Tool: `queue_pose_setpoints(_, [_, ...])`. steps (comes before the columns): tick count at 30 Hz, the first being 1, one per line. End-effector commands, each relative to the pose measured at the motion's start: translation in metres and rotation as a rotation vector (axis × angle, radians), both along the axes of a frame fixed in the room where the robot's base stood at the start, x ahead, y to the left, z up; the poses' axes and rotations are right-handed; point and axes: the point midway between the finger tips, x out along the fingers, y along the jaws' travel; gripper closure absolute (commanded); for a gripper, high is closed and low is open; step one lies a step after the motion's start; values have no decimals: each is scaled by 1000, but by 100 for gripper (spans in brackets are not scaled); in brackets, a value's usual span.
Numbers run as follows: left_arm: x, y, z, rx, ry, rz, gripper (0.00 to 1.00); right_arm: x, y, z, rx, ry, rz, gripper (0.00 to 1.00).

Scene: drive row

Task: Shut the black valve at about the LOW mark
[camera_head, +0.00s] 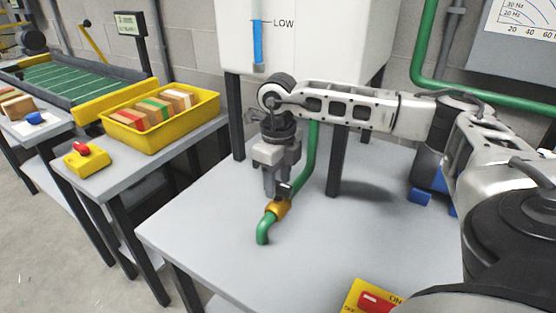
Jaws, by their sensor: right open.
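The black valve handle (284,190) sits on a brass valve body (278,208) in a green pipe (264,231) that ends in a downturned spout over the grey table (190,230). The white tank (330,35) above has a sight gauge with a blue column (257,42). The column's top is about level with the LOW mark (284,23). My right gripper (277,190) points down at the valve, open, its fingertips close to the black handle. I cannot tell whether they touch it. The fingers partly hide the handle. My left gripper is not in view.
A yellow box with a red switch (374,301) is at the table's front edge. A yellow bin (165,119) of colored blocks and another yellow switch box (86,160) stand on the left table. Tank legs (338,160) stand behind the valve. The table's left front is clear.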

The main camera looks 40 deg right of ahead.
Motion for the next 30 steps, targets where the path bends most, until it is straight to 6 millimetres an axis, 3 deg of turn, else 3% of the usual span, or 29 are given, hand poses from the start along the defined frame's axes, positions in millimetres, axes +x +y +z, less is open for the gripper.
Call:
queue_pose_setpoints(5, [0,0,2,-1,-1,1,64,1,0,28,1,-5,0,55])
queue_pose_setpoints(18, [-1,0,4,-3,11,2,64,1,0,129,1,-5,-1,55])
queue_pose_setpoints(24, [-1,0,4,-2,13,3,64,0,0,152,1,-3,-1,55])
queue_pose_setpoints(30, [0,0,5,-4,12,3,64,0,0,157,1,-2,-1,55])
